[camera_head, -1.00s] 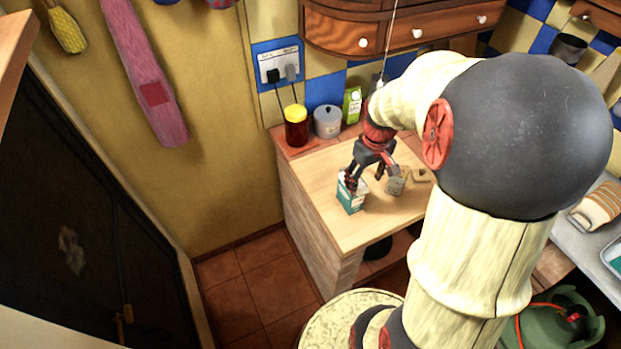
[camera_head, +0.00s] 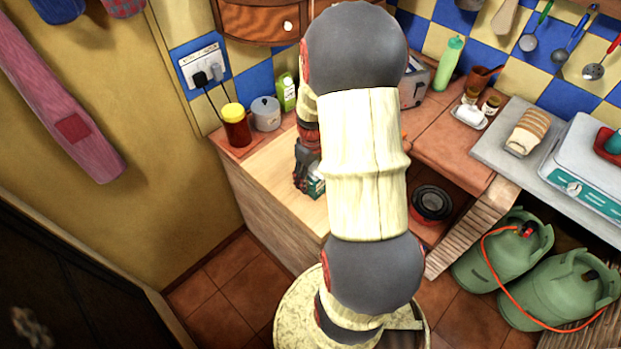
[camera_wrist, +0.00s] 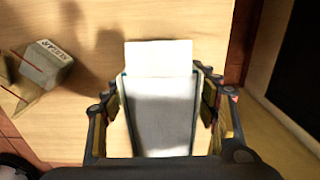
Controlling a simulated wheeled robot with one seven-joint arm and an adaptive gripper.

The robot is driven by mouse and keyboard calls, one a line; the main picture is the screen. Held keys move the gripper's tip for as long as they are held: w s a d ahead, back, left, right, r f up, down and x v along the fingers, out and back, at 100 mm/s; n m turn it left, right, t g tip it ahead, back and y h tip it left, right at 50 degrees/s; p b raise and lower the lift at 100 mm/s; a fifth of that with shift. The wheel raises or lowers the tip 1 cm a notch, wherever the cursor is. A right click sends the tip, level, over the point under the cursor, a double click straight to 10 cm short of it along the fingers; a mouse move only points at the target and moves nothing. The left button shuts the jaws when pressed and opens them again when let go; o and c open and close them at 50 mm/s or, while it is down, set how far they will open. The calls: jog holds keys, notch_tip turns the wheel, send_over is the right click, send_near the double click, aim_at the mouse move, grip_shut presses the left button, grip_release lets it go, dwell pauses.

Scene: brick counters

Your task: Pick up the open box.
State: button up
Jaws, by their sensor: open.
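The open box (camera_wrist: 160,112) stands on the wooden counter. In the wrist view I look down into its pale inside, with a white flap (camera_wrist: 158,57) raised at its far edge. My gripper (camera_wrist: 162,125) is open, with one finger on each side of the box; there seems to be a small gap at both sides. In the head view, my gripper (camera_head: 303,172) is partly behind my arm, and a green-and-white part of the box (camera_head: 317,187) shows beside it.
A yellow-lidded jar (camera_head: 236,124), a grey pot (camera_head: 265,113) and a green carton (camera_head: 286,92) stand at the counter's back. The wooden counter (camera_head: 270,180) is clear at front left.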

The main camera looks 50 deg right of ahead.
notch_tip(320, 180, down, 3)
jog(key=shift+a+f+b, duration=0.1)
jog(key=shift+f+b, duration=0.1)
jog(key=shift+b, duration=0.1)
jog(key=c, duration=0.3)
jog(key=c, duration=1.2)
jog(key=shift+r, duration=0.1)
grip_shut()
